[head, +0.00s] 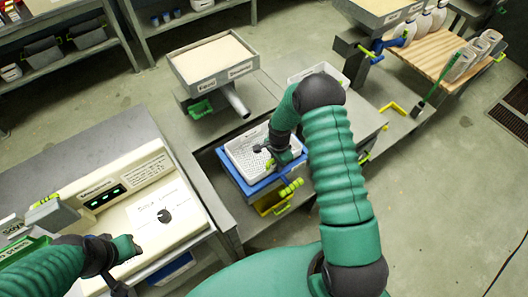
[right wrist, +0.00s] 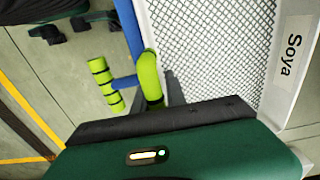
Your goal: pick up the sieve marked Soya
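The sieve marked Soya is a white mesh tray (head: 241,155) sitting in a blue frame (head: 262,186) in the middle of the head view. In the right wrist view its mesh (right wrist: 215,45) fills the upper right, with the "Soya" label (right wrist: 288,52) on its rim. My right gripper (head: 265,156) is over the sieve's right side, close to the rim. Its fingers are small and dark, and I cannot tell whether they touch the sieve or how far apart they are. My left gripper (head: 128,262) is at the lower left, over the cream scale panel, away from the sieve.
A lime handle (head: 291,188) sticks out from the blue frame. A grey tray of pale material (head: 212,58) stands behind. Another white container (head: 318,73) is behind my right arm. The cream control panel (head: 185,228) is at the left. Open floor (head: 440,200) lies at the right.

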